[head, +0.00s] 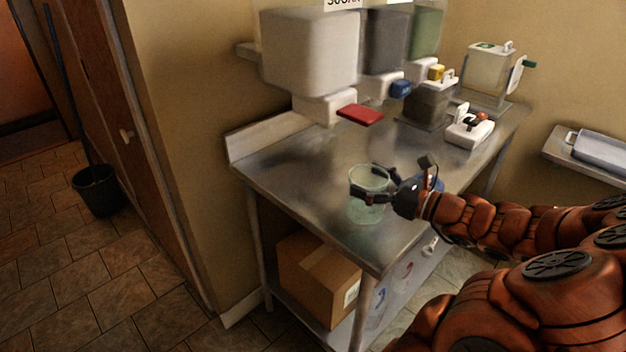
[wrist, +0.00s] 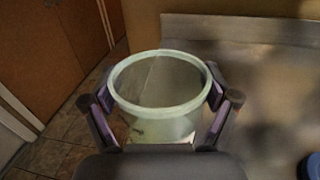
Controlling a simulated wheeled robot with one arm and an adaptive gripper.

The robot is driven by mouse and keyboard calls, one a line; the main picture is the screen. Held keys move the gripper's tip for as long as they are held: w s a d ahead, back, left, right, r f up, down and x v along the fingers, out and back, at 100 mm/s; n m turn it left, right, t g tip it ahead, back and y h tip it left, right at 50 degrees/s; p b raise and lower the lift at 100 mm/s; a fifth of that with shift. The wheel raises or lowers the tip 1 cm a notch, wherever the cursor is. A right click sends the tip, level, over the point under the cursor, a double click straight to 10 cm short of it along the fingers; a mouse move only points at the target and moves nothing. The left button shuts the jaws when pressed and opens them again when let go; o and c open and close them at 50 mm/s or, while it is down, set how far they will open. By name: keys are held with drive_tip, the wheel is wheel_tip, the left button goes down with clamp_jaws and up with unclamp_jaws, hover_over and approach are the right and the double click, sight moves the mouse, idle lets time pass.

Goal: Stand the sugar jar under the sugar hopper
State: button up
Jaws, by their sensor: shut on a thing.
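A clear, pale green jar (head: 368,208) is upright between the fingers of my gripper (head: 372,190) over the front part of the steel table. In the wrist view its open rim (wrist: 160,56) faces up and it looks empty; my gripper (wrist: 160,108) is shut on its sides. I cannot tell whether its base touches the table. The sugar hopper (head: 310,50), a large whitish bin labelled SUGAR, is on the wall at the back left. Its red lever (head: 360,115) sticks out at the front, beyond the jar and apart from it.
The steel table (head: 290,165) is bare below the sugar hopper. Two more hoppers, grey (head: 386,40) and green (head: 426,32), hang to its right. A white scale-like device (head: 469,130) stands at the right. A cardboard box (head: 318,278) is on the lower shelf.

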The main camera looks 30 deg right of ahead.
sight(367, 180)
drive_tip(key=w+f+p, duration=0.2)
drive_tip(key=w, duration=0.6)
drive_tip(key=w+f+p, duration=0.1)
drive_tip(key=w+f, duration=0.2)
drive_tip(key=w, duration=0.5)
drive_tip(key=shift+w+p, duration=0.15)
drive_tip(key=shift+p, duration=0.25)
drive_tip(key=shift+f, duration=0.1)
drive_tip(key=o, duration=1.6)
drive_tip(key=b+v, duration=0.2)
drive_tip(key=v, duration=1)
drive_tip(key=shift+b, duration=0.3)
